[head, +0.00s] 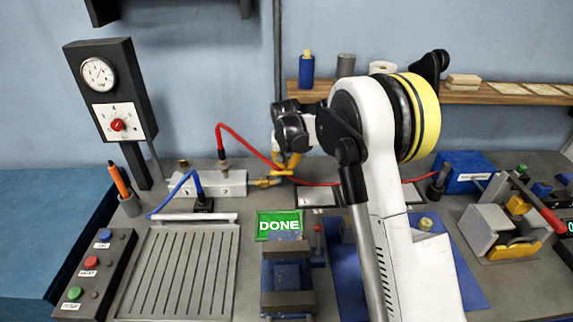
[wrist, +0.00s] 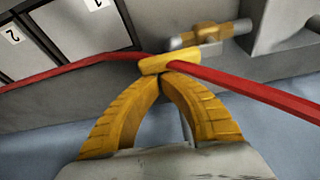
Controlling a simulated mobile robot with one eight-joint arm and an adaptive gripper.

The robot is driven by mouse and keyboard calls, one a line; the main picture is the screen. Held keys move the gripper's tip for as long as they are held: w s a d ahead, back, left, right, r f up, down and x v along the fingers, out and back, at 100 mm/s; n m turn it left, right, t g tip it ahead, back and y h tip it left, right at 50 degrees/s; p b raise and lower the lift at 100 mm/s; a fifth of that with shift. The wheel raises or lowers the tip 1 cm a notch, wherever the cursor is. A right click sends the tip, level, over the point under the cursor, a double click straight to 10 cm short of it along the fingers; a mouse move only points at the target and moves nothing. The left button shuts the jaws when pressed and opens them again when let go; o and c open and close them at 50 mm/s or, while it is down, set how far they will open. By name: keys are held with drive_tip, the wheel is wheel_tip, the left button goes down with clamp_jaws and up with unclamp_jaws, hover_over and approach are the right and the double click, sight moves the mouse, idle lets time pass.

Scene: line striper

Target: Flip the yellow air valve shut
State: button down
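The yellow air valve has a brass body that shows in the wrist view (wrist: 208,36), with a yellow lever (wrist: 170,62) beside it. In the head view the valve (head: 268,181) is by the right end of the grey manifold block. My gripper (wrist: 162,73) has its yellow fingertips together, with no gap between them. The tips are at the lever, touching it or very close; I cannot tell which. In the head view my gripper (head: 287,165) points down over the valve, partly hidden by my wrist.
A red hose (head: 243,143) runs from the manifold (head: 225,184) past the valve and my fingertips to the right. A green DONE sign (head: 279,226) stands in front. A blue vise (head: 286,275) and a slotted plate (head: 180,270) are nearer. A gauge panel (head: 108,88) stands left.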

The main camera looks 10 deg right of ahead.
sight(289, 174)
drive_tip(key=shift+s+m, duration=0.2)
drive_tip(key=shift+m, duration=0.1)
drive_tip(key=shift+s+m+h, duration=0.4)
drive_tip(key=shift+s+m, duration=0.4)
drive_tip(key=shift+m, duration=0.3)
drive_tip(key=s+m, duration=0.1)
drive_tip(key=m, duration=0.1)
drive_tip(key=shift+s+a+m+g+h, duration=0.3)
drive_tip(key=shift+s+m+g+h, duration=0.1)
drive_tip(key=s+m, duration=0.1)
drive_tip(key=a+m, duration=0.1)
drive_tip(key=m, duration=0.1)
drive_tip(key=s+m+g, duration=0.1)
drive_tip(key=shift+s+a+m+h, duration=0.3)
drive_tip(key=shift+a+h, duration=0.1)
drive_tip(key=a+m, duration=0.1)
drive_tip(key=s+a+m+g, duration=0.1)
drive_tip(key=m, duration=0.1)
drive_tip(key=shift+s, duration=0.25)
drive_tip(key=shift+s+a, duration=0.2)
drive_tip(key=shift+a, duration=0.4)
drive_tip(key=shift+s+a, duration=0.2)
drive_tip(key=shift+a, duration=0.5)
